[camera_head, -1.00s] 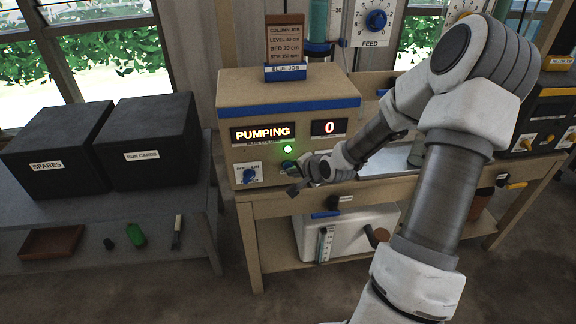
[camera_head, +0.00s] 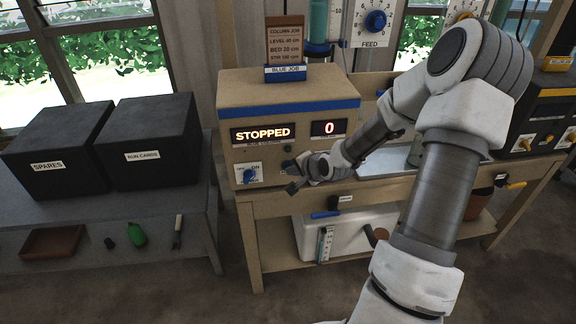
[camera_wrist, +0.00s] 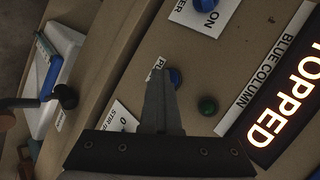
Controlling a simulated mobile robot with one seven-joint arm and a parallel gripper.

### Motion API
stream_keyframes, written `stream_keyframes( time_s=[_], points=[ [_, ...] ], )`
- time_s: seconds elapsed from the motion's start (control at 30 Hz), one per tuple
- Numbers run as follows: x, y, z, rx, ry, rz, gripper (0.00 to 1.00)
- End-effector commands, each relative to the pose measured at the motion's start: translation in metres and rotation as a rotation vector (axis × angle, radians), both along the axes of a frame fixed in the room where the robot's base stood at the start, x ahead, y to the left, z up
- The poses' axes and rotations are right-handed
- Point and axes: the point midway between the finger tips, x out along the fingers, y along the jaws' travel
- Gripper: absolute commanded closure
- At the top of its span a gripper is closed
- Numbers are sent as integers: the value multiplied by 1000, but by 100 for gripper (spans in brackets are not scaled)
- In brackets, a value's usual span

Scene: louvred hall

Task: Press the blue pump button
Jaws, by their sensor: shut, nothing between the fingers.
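The blue pump button (camera_wrist: 176,78) is a small round button on the tan panel, just right of my fingertips in the wrist view. A white label starting with P (camera_wrist: 153,73) is partly covered by my fingers. My gripper (camera_wrist: 159,76) is shut and empty, its tips close to the button; I cannot tell whether they touch it. In the head view my gripper (camera_head: 292,189) is in front of the lower panel of the tan pump box (camera_head: 275,95) and hides the button. The box's display (camera_head: 263,133) reads STOPPED, and the round green lamp (camera_wrist: 207,105) is dark.
A blue rotary knob (camera_head: 250,176) marked ON is left of my gripper. A second display (camera_head: 329,128) shows 0. Black boxes (camera_head: 150,140) stand on the left bench. A white container with a blue handle (camera_head: 326,214) is below.

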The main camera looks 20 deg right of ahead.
Motion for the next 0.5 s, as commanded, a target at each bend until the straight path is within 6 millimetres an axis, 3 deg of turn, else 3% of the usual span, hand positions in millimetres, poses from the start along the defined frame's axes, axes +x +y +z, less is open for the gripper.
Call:
stream_keyframes(
  time_s=[0.5],
  points=[
    [-7, 1, 1, -1, -3, -3, 100]
  ],
)
